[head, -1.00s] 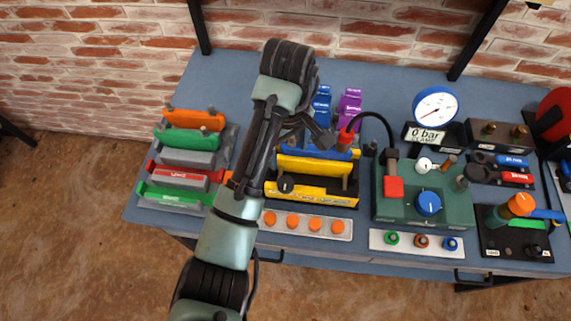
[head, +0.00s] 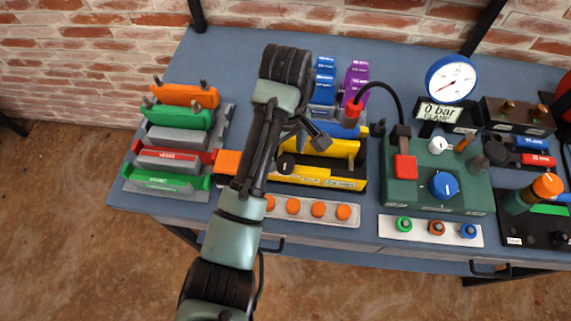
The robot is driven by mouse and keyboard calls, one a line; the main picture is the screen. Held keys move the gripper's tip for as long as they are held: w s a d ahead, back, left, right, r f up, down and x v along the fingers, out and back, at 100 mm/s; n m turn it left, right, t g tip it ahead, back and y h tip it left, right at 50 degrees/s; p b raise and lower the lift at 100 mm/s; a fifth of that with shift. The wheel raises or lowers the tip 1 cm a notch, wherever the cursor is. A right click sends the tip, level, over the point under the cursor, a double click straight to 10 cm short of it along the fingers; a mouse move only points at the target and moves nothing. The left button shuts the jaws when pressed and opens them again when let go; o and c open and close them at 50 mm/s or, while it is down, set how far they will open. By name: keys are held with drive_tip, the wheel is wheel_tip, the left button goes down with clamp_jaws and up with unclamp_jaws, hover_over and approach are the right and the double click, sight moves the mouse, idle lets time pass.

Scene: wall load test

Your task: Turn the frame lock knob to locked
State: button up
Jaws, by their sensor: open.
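A yellow frame (head: 330,180) with dark lettering stands near the front middle of the bench in the head view. A small dark round knob (head: 286,165) sits at its left end, close to my arm. I take this as the frame lock knob; its setting is too small to read. My gripper (head: 315,139) is open and hangs over the yellow frame, above and right of the knob, apart from it as far as I can see. My arm hides the frame's left end and part of the gripper.
Coloured blocks stand in a grey rack (head: 224,118) on the left. Blue (head: 323,88) and purple (head: 356,80) blocks stand behind. A green box (head: 440,180) with a blue dial, a gauge (head: 451,78) and a black cable are on the right. An orange-button strip (head: 335,222) lies in front.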

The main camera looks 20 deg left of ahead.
sight(286, 165)
drive_tip(key=shift+f+p, duration=0.35)
drive_tip(key=shift+f, duration=1.1)
drive_tip(key=shift+c, duration=0.4)
clamp_jaws()
